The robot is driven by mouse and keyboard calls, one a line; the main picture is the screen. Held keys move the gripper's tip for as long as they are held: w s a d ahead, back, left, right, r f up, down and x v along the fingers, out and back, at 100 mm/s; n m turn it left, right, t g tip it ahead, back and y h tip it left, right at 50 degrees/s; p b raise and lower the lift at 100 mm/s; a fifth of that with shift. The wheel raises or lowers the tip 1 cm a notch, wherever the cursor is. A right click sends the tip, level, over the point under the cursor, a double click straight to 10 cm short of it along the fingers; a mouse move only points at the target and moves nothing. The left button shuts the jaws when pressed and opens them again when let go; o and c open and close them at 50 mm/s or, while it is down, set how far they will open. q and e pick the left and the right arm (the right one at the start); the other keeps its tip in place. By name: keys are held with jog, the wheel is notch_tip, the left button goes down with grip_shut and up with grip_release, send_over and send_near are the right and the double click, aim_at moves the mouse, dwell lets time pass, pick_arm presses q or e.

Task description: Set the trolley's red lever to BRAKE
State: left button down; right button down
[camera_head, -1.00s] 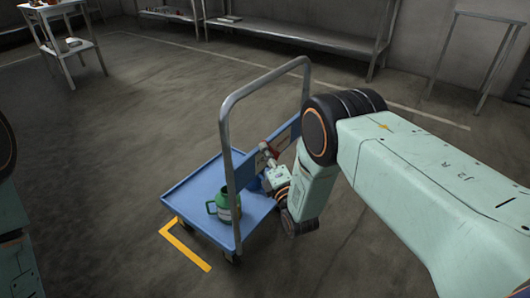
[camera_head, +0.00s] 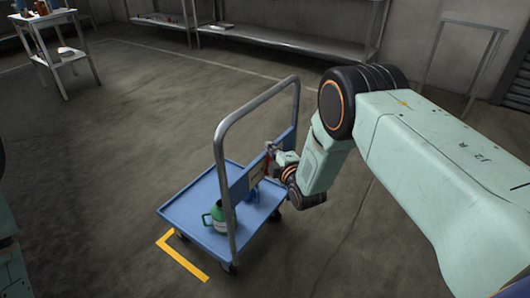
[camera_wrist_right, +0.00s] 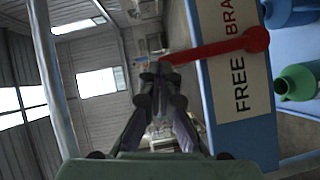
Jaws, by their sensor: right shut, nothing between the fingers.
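The blue trolley (camera_head: 172,211) stands on the floor with its grey push handle (camera_head: 219,135) upright. The red lever (camera_head: 267,164) is at the trolley's blue panel. In the right wrist view the red lever (camera_wrist_right: 215,48) lies across the white label (camera_wrist_right: 240,85), its round knob on the far side, between the words FREE and BRAKE. My right gripper (camera_head: 277,158) is at the panel beside the lever. In its wrist view the gripper (camera_wrist_right: 158,72) is shut and empty, its tips by the lever's end away from the knob; whether they touch is unclear. My left gripper is not in view.
A green container (camera_head: 217,217) stands on the trolley deck, with a blue container (camera_head: 251,195) near it. Yellow corner tape (camera_head: 183,258) marks the floor. A white table (camera_head: 62,57) and metal benches (camera_head: 285,38) stand far back. The floor around is mostly clear.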

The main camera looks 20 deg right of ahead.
pick_arm(q)
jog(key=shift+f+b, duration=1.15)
jog(key=shift+b, duration=0.1)
pick_arm(e)
jog(key=w+d+m+g, duration=0.1)
jog(key=w+d+m, duration=0.1)
jog(key=w+d, duration=0.3)
jog(key=shift+d+f+g+y, duration=0.3)
jog(key=shift+d+f+g, duration=0.1)
jog(key=shift+d, duration=0.4)
jog(key=shift+w, duration=0.15)
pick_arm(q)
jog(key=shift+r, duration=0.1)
